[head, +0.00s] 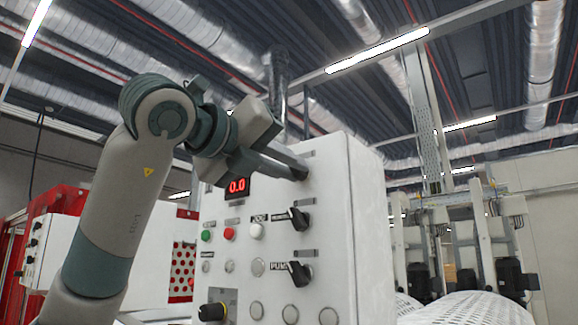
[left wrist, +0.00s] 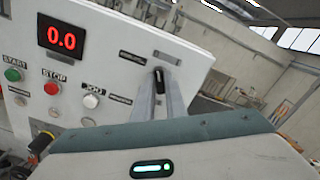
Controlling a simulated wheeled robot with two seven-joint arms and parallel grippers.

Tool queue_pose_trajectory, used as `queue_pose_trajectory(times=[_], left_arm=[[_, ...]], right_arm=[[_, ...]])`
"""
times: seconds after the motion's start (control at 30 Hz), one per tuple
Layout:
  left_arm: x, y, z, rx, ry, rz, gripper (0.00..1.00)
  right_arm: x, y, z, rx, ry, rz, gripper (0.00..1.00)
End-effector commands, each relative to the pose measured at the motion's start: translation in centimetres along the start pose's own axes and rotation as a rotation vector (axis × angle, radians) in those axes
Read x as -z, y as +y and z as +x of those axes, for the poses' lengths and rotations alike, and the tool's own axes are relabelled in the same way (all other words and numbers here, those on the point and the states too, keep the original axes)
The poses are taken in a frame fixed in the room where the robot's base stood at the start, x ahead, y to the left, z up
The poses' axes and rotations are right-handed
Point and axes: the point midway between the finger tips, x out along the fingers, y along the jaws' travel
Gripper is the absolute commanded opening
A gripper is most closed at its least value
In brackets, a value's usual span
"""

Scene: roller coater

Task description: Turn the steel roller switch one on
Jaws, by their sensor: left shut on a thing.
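A white control panel (head: 333,200) carries a column of black rotary switches on its right side. My left gripper (head: 297,170) reaches the topmost one from the left and hides most of it in the head view. In the left wrist view the black switch (left wrist: 159,80) stands upright between the two grey fingers of my left gripper (left wrist: 161,92), which is shut on it. The small label beside this switch is too small to read. My right gripper is not in view.
Below are a middle black switch (head: 298,217) and a switch labelled PUMP (head: 299,271). A red 0.0 display (head: 237,186), a green button (head: 206,236), a red button (head: 229,233) and a white button (head: 256,231) lie left. White rollers (head: 470,308) stand at the right.

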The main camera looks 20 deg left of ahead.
Motion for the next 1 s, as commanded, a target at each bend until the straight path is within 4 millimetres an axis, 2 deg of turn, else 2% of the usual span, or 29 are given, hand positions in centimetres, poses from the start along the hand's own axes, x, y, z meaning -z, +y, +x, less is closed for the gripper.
queue_pose_trajectory(times=[0.47, 1.0], left_arm=[[0.0, 0.1, -0.1, -0.002, -0.003, 0.118, 0.00], [0.0, 0.1, -0.1, -0.002, -0.003, 0.575, 0.00]], right_arm=[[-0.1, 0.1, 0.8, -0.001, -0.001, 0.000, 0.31], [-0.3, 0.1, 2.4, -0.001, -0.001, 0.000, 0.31]])
